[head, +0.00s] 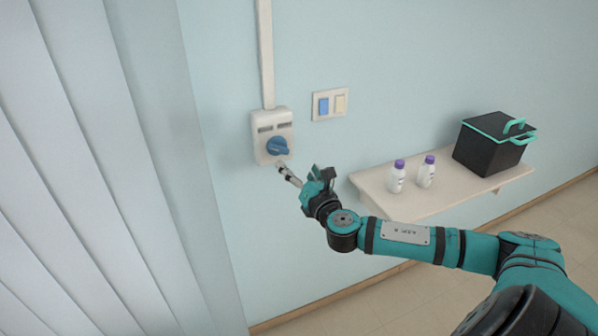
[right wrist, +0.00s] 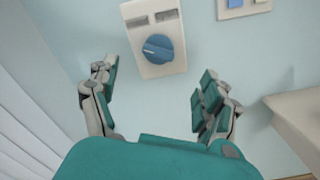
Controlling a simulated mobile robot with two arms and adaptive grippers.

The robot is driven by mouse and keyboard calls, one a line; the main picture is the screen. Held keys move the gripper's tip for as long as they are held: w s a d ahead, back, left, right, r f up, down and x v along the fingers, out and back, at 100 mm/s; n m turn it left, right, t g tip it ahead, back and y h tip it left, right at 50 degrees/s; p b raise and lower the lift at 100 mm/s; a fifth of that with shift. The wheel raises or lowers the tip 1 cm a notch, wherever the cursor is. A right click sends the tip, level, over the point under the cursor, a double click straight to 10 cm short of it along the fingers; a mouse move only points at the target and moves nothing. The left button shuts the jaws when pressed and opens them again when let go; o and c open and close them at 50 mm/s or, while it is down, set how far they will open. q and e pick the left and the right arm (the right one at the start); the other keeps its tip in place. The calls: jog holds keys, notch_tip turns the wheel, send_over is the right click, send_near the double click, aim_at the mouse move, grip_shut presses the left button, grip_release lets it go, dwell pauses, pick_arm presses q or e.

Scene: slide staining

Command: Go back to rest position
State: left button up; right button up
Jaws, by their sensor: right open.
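My right gripper (head: 304,174) is raised in front of the wall, just below and to the right of a white control box (head: 265,150) with a blue knob (head: 278,146). In the right wrist view the two fingers of the right gripper (right wrist: 160,85) are spread wide with nothing between them. The blue knob (right wrist: 157,48) shows ahead, beyond the fingertips, and the gripper looks apart from it. My left gripper is not in view.
A wall shelf (head: 400,203) at right holds two white bottles with purple caps (head: 397,177) and a black box with teal trim (head: 488,146). A switch plate (head: 330,104) is above. Vertical blinds (head: 80,170) fill the left. Floor shows below the shelf.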

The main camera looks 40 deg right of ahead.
dwell(0.5)
